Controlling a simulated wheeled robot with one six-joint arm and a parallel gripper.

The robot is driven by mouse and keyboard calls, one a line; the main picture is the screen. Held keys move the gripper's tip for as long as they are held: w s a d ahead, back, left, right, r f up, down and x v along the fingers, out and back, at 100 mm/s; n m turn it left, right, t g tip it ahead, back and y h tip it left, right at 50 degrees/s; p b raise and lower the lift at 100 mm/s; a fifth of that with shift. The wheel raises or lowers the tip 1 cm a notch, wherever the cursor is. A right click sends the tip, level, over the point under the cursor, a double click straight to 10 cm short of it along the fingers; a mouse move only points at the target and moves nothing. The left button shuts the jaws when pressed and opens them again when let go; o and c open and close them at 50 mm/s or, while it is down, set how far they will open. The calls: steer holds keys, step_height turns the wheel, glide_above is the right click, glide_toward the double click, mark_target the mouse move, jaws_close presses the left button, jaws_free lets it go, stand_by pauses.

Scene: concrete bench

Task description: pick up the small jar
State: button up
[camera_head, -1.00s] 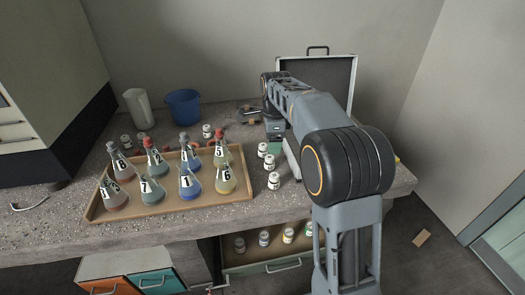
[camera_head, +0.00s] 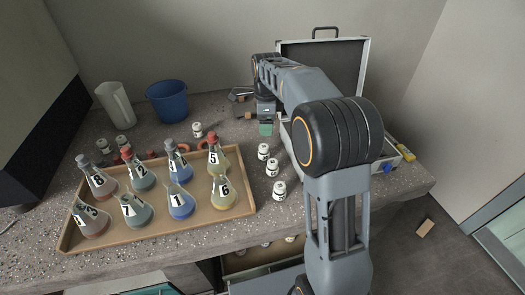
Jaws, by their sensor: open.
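Several small white-labelled jars stand on the bench. Three form a short row right of the flask tray: a far jar (camera_head: 264,152), a middle jar (camera_head: 272,168) and a near jar (camera_head: 279,191). Another jar (camera_head: 197,130) stands behind the tray, and two more, including one jar (camera_head: 122,143), stand at the left. The frames do not show which one the task means. My gripper (camera_head: 266,128) points down beyond the row of three, apart from these jars. It is small and partly dark in the picture, and its fingertips are hard to make out.
A wooden tray (camera_head: 69,238) with several numbered flasks fills the left front. A blue bucket (camera_head: 167,103) and a pale jug (camera_head: 115,108) stand behind. An open case (camera_head: 365,75) stands behind my arm. An open drawer (camera_head: 262,283) below holds more jars.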

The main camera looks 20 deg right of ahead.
mark_target(263, 147)
steer(key=f+b, duration=0.1)
steer(key=f, duration=0.2)
steer(key=f+b, duration=0.1)
steer(key=f, duration=0.3)
steer(key=a+f+b, duration=0.1)
steer(key=f, duration=0.3)
steer(key=c, duration=1)
steer(key=shift+r, duration=0.1)
steer(key=shift+c, duration=0.2)
